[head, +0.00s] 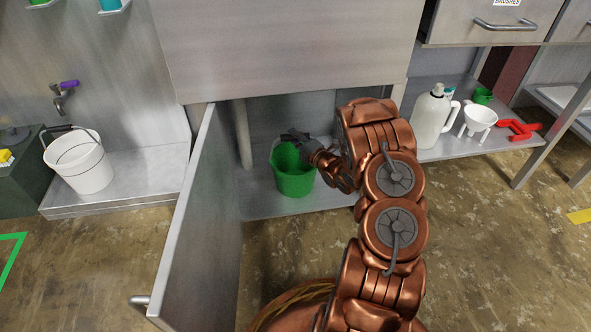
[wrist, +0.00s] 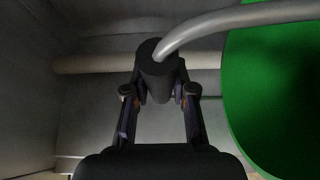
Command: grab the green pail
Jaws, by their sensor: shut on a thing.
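The green pail (head: 294,178) stands upright in the open cabinet under the sink unit, at its floor. My gripper (head: 301,138) is at the pail's rim, coming in from the right. In the wrist view my gripper (wrist: 160,92) is shut on the black grip (wrist: 153,64) of the pail's handle. The grey wire of the handle (wrist: 225,18) runs from the grip to the right, over the green pail side (wrist: 280,85). My wrist hides part of the pail's right rim in the head view.
The cabinet door (head: 195,225) stands open left of the pail. A pipe (head: 242,135) runs down behind it. A white bucket (head: 80,163) stands on the left ledge. A white jug (head: 431,118), a white funnel (head: 479,119) and a red tool (head: 520,129) sit on the right shelf.

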